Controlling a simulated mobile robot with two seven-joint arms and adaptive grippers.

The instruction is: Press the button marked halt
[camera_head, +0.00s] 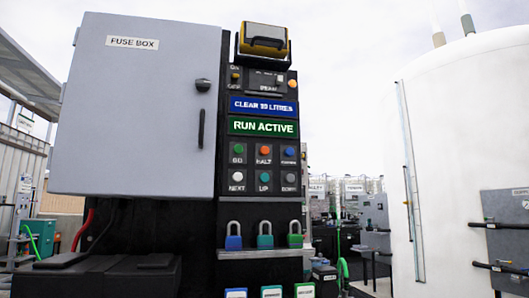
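The halt button (265,151) is an orange-red round button in the top row of a keypad on the black control panel, with the label HALT under it. A green button (239,149) labelled GO is to its left and a blue button (289,151) is to its right. Below are a white NEXT button (238,176), a teal UP button (264,177) and a grey button (290,177). A green display (263,127) above reads RUN ACTIVE. Neither of my grippers shows in the head view.
A grey fuse box door (135,110) stands left of the panel. A yellow and black device (263,41) sits on top. A large white tank (455,130) stands at right. Nothing blocks the keypad's front in view.

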